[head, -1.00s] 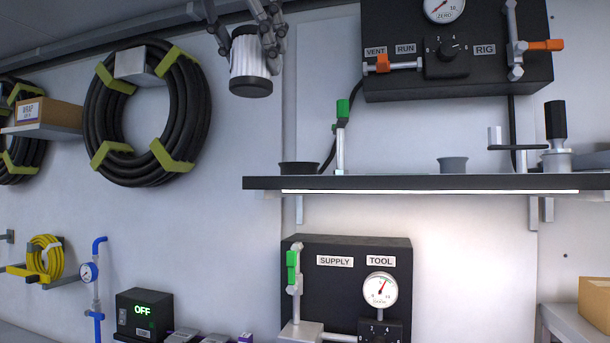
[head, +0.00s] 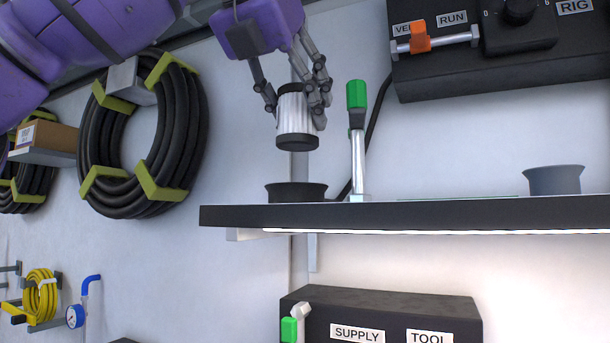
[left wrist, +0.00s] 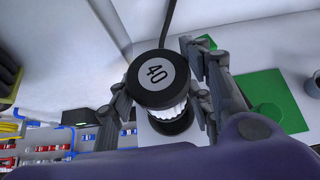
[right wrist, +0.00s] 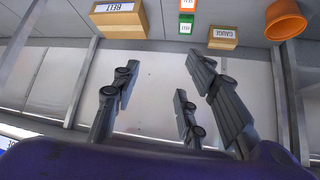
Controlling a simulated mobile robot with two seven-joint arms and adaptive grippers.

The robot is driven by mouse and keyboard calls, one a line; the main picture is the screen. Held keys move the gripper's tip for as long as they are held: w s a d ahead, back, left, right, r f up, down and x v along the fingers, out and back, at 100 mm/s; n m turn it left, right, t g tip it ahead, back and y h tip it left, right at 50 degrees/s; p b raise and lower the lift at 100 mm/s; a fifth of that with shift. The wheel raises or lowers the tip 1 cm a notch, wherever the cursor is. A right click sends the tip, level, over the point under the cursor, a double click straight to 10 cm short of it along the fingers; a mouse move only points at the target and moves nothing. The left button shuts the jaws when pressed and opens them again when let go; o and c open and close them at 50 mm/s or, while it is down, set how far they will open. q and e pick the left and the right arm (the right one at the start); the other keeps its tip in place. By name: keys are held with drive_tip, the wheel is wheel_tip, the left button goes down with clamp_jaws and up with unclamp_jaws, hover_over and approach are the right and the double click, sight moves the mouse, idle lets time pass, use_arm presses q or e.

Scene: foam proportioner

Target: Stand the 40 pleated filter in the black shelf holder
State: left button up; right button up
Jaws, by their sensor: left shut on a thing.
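The pleated filter (head: 294,118) is a white ribbed cylinder with a dark base. My left gripper (head: 296,98) is shut on it and holds it upright above the shelf. In the left wrist view the filter's black top cap (left wrist: 158,79) reads "40". The black shelf holder (head: 296,192) is a low flared dish at the shelf's left end. The filter hangs over it, with a clear gap between them. Below the filter in the left wrist view, the holder (left wrist: 172,125) is partly hidden. My right gripper (right wrist: 160,105) is open and empty, away from the shelf.
The shelf (head: 420,216) has a green-handled valve (head: 357,130) just right of the holder. A grey holder (head: 554,179) stands farther right. A black panel (head: 440,75) is above. Hose coils (head: 145,135) hang at left.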

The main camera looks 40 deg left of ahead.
sight(295, 147)
use_arm(q)
wheel_tip(295, 147, down, 3)
drive_tip(key=shift+s+r, duration=0.15)
drive_tip(key=shift+f, duration=0.4)
wheel_tip(295, 147, down, 3)
drive_tip(key=shift+f+b, duration=0.2)
drive_tip(key=shift+b, duration=0.3)
drive_tip(key=shift+f, duration=0.15)
use_arm(e)
drive_tip(key=shift+w+d+f, duration=0.15)
drive_tip(key=shift+w+f, duration=0.05)
drive_tip(key=shift+f, duration=0.1)
use_arm(q)
drive_tip(key=o, duration=1.1)
drive_tip(key=shift+o, duration=1.1)
use_arm(e)
drive_tip(key=shift+s+f, duration=0.15)
drive_tip(key=shift+s, duration=0.15)
